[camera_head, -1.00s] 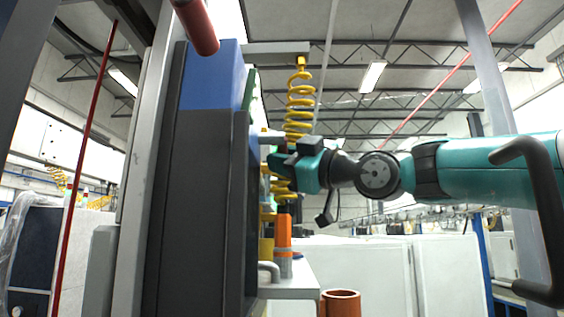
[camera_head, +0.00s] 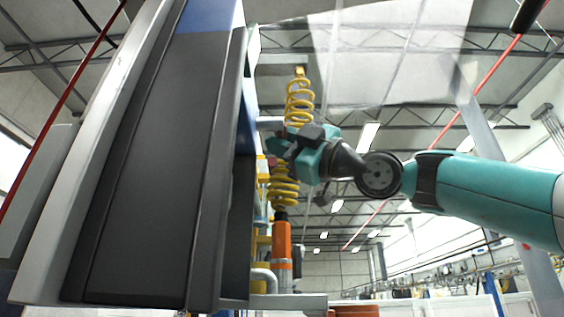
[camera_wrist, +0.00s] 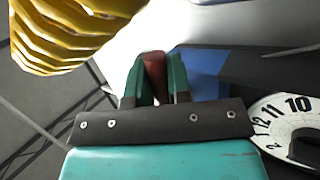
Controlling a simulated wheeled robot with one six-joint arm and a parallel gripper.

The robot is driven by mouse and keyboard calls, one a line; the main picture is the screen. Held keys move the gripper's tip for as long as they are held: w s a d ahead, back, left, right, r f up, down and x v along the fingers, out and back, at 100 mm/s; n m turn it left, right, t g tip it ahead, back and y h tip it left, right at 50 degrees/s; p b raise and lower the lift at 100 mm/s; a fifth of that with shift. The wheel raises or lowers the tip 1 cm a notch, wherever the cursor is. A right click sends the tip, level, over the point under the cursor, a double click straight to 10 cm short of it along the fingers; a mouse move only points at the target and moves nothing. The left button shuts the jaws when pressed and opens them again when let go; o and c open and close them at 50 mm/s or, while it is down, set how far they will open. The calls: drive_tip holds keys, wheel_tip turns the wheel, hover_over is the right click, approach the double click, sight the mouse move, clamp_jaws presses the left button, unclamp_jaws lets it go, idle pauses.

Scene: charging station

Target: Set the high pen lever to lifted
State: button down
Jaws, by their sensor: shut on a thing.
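My gripper (camera_head: 275,148) is at the right side of the tall dark cabinet (camera_head: 150,150), beside the yellow coiled hose. In the wrist view my gripper (camera_wrist: 155,80) has its two green fingers closed on a dark red piece (camera_wrist: 154,64). The red piece looks like the grip of the high pen lever. Only its end shows between the fingers, and I cannot tell the lever's position. In the head view the lever is mostly hidden by my gripper and the cabinet edge.
The yellow coil (camera_head: 299,100) hangs close to my gripper and fills the upper left of the wrist view (camera_wrist: 65,35). A white dial (camera_wrist: 290,125) with black numbers is at the right there. An orange post (camera_head: 282,245) stands below my gripper.

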drive_tip(key=shift+r+n+g+y, duration=0.2)
drive_tip(key=shift+n+g+y, duration=0.4)
drive_tip(key=shift+n, duration=0.4)
drive_tip(key=shift+r+n+g, duration=0.1)
drive_tip(key=shift+n+g, duration=0.2)
drive_tip(key=c, duration=1.3)
unclamp_jaws()
drive_tip(key=shift+c, duration=0.2)
drive_tip(key=b+v, duration=1.1)
drive_tip(key=v, duration=0.6)
drive_tip(key=shift+d, duration=0.15)
